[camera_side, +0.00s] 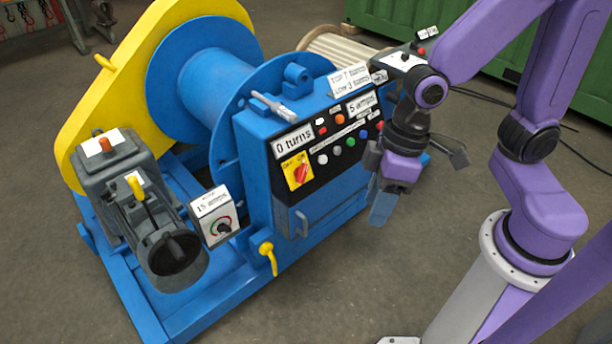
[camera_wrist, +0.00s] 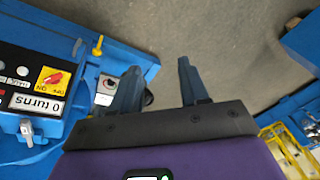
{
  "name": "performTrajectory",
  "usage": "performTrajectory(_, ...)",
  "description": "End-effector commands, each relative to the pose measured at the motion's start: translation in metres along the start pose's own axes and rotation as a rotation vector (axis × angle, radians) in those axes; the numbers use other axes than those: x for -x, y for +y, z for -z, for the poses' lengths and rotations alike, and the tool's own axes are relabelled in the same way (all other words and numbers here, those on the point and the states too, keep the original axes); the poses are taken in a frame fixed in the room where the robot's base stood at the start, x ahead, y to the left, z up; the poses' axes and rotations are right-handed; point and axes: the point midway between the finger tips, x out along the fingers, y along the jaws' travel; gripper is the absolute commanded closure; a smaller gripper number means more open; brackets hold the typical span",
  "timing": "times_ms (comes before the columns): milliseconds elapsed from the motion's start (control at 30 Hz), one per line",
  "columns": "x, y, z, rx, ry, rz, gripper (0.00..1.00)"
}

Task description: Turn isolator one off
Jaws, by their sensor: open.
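A red rotary switch handle (camera_side: 300,173) sits on a yellow plate with ON and OFF lettering, on the black front panel (camera_side: 330,140) of the blue machine. The handle looks tilted in the side view; I cannot tell its setting for sure. It also shows at the left of the wrist view (camera_wrist: 53,78). No label reading isolator one is legible. My gripper (camera_side: 381,207) is to the right of the panel, apart from the switch, pointing down. In the wrist view its two fingers (camera_wrist: 158,68) are spread, with nothing between them.
A box labelled 15 amps (camera_side: 215,215) with a dark knob stands left of the panel. A yellow lever (camera_side: 268,257) sticks out below it. The grey motor (camera_side: 150,215) is at the left. Coloured buttons line the panel. Bare floor (camera_side: 330,290) lies in front.

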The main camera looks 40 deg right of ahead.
Motion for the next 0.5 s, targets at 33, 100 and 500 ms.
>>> performTrajectory(33, -0.015, -0.002, 0.019, -0.068, 0.023, 0.009, 0.55)
performTrajectory(100, -0.033, -0.002, 0.045, -0.166, 0.069, 0.023, 0.55)
performTrajectory(500, -0.144, 0.041, 0.166, -0.723, 0.371, 0.009, 0.55)
